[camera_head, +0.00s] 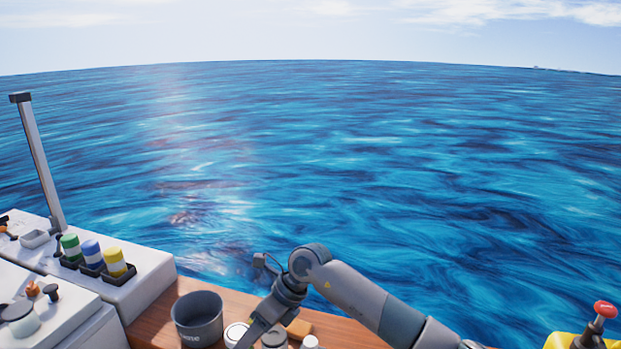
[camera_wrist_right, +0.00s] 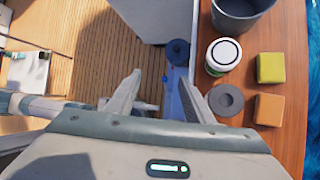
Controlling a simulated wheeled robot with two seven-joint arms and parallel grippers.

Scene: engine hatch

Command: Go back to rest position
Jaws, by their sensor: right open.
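My right gripper (camera_wrist_right: 160,92) is open in the right wrist view. Its two fingers are spread, with nothing seen held between them. A blue surface and the wooden deck (camera_wrist_right: 95,60) show beyond the fingers. In the head view my right arm comes in from the right, and its wrist hangs over the wooden ledge beside the grey bucket (camera_head: 198,318). The fingertips are not clearly seen there. My left gripper is not in view.
Green, blue and yellow canisters (camera_head: 92,255) stand on the white housing (camera_head: 145,275). Open water lies beyond.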

